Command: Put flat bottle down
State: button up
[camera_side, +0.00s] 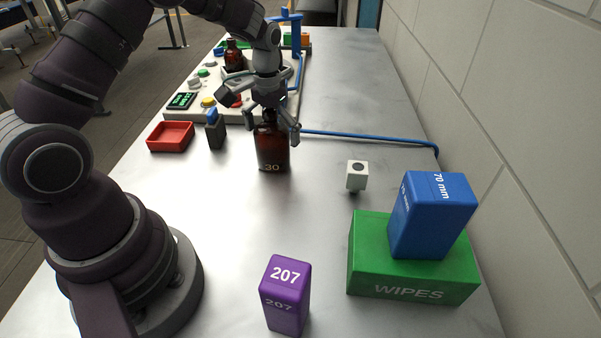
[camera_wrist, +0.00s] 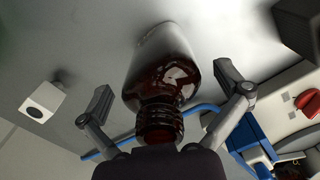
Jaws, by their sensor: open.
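A flat amber bottle (camera_side: 272,148) marked "30" stands upright on the metal table, in the middle of the side view. My gripper (camera_side: 271,131) is above it, pointing down, with its fingers open around the bottle's neck and shoulders. In the wrist view the bottle (camera_wrist: 165,85) shows between the two spread fingers of my gripper (camera_wrist: 167,90), with a gap on each side. The bottle's base appears to rest on the table.
A white block (camera_side: 357,176) stands to the right. A blue box (camera_side: 432,216) sits on a green wipes box (camera_side: 412,262). A purple box (camera_side: 285,296) is in front. A red tray (camera_side: 170,137) and a dark holder (camera_side: 215,133) are left. A blue tube (camera_side: 370,137) runs behind.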

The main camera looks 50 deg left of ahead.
aim_at(271, 130)
jog(key=shift+r, duration=0.1)
notch_tip(271, 130, up, 12)
jog(key=shift+f, duration=0.15)
jog(key=s+d+r+m+t, duration=0.2)
jog(key=s+d+r+t, duration=0.1)
jog(key=s+d+r, duration=0.4)
jog(key=s+d+f+m+t, duration=0.1)
jog(key=s+d+f+t, duration=0.1)
jog(key=s, duration=0.5)
jog(key=shift+f+m+t, duration=0.3)
jog(key=shift+f+m, duration=0.1)
jog(key=shift+f, duration=0.3)
